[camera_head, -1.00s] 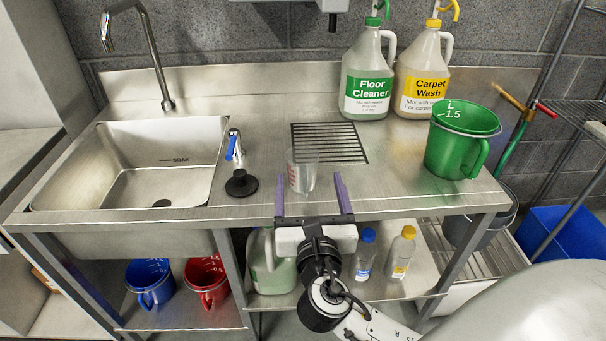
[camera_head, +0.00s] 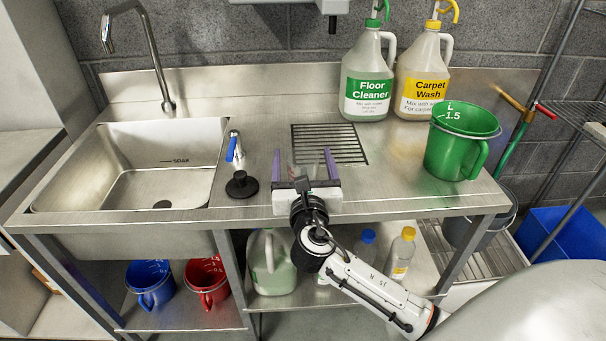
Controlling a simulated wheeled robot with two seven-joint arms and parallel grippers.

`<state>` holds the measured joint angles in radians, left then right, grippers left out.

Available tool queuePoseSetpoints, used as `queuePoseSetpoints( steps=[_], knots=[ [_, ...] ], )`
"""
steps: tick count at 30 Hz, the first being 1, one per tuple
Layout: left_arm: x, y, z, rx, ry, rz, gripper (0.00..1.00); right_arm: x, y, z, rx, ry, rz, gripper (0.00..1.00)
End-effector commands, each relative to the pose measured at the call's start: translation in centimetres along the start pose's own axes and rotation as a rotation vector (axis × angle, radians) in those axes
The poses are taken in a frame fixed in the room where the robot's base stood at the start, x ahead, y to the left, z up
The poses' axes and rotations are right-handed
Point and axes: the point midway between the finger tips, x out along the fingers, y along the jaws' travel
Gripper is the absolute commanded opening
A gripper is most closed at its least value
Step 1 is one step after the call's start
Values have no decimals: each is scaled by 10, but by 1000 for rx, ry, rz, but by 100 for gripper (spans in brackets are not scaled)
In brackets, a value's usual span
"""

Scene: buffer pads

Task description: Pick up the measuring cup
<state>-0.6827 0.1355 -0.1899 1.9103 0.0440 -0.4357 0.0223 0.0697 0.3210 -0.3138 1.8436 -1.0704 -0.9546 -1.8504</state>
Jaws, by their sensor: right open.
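The measuring cup (camera_head: 305,171) is a small clear cup with red marks, standing on the steel counter in front of the drain grate. It is now mostly hidden behind my right gripper, and only part of its clear wall shows. My right gripper (camera_head: 304,168) is open, its two purple fingers pointing away from me, one on each side of the cup. I cannot tell whether either finger touches the cup. My left gripper is not in view.
A drain grate (camera_head: 330,143) lies just behind the cup. A green pitcher (camera_head: 460,142) stands to the right, with Floor Cleaner (camera_head: 367,75) and Carpet Wash (camera_head: 421,75) jugs behind. A black stopper (camera_head: 241,185) and the sink (camera_head: 150,165) are to the left.

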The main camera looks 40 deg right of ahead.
Motion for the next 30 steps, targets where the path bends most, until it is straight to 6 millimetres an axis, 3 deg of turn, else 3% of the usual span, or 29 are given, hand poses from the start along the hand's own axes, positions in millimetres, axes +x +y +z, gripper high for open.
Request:
queuePoseSetpoints(
  steps=[2,9,19,30],
  knots=[
    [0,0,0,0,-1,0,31,0,0,0,0,0,0,75],
    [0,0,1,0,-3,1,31,0,0,0,0,0,0,34],
    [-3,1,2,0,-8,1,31,0,0,9,1,-1,0,34],
    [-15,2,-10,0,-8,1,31,0,0,80,3,-4,0,34]
  ],
)
